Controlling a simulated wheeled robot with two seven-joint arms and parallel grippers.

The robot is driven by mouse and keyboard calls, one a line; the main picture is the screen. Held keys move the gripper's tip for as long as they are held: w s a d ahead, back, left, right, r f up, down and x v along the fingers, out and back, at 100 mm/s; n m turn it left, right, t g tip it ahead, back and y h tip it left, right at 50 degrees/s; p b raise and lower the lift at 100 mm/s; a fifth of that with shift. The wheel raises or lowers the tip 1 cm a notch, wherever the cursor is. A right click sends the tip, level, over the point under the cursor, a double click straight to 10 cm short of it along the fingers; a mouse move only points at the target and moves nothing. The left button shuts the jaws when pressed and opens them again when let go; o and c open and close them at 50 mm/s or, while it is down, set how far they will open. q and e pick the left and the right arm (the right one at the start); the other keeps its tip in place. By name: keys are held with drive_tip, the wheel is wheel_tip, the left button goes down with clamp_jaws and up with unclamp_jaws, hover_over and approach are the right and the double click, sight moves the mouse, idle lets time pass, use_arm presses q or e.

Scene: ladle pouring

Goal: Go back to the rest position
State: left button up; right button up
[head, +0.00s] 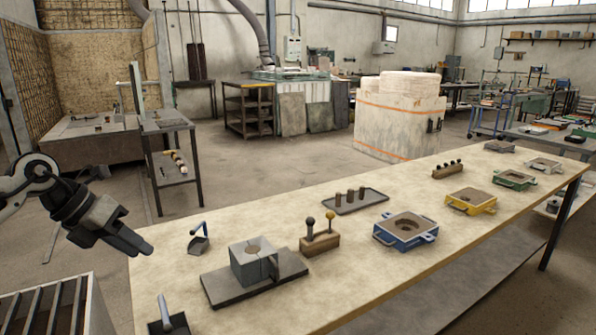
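My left gripper (142,249) is in the air at the left, beyond the table's left edge. Its dark fingers lie close together with nothing seen between them. My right gripper is not in view. A small ladle-like scoop with a blue handle (198,243) sits on the table's left end, right of my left gripper and apart from it. A second dark scoop (168,325) is at the bottom edge, partly cut off. A grey block mould with a round opening (253,264) stands on a dark plate (222,291).
The long table (330,231) runs to the far right. It carries a wooden block with two knobbed handles (319,243), a dark tray (372,203) with brown cylinders, and blue (404,242), yellow (470,208) and green (513,184) framed moulds. A slatted crate (96,310) stands lower left.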

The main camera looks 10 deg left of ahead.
use_arm(q)
drive_tip(key=s+d+f+n+t+h+b, duration=0.1)
drive_tip(key=d+f+n+h, duration=0.2)
drive_tip(key=d, duration=0.5)
drive_tip(key=s+d+f+n+t+h, duration=0.2)
drive_tip(key=d+h, duration=0.2)
drive_tip(key=d, duration=0.4)
drive_tip(key=s+d+f+n+t+h+b, duration=0.1)
drive_tip(key=d+f+n+h, duration=0.2)
drive_tip(key=d, duration=0.6)
drive_tip(key=s+f+n+t+y+b, duration=0.1)
drive_tip(key=s+f+n+y, duration=0.5)
drive_tip(key=f+n, duration=0.5)
drive_tip(key=s+a+f+n+t+y+b, duration=0.1)
drive_tip(key=s+f+n+y, duration=0.5)
drive_tip(key=s+f+n, duration=0.4)
drive_tip(key=f+n, duration=0.1)
drive_tip(key=n, duration=0.5)
drive_tip(key=shift+a+f+n, duration=0.15)
drive_tip(key=shift+f+n, duration=0.15)
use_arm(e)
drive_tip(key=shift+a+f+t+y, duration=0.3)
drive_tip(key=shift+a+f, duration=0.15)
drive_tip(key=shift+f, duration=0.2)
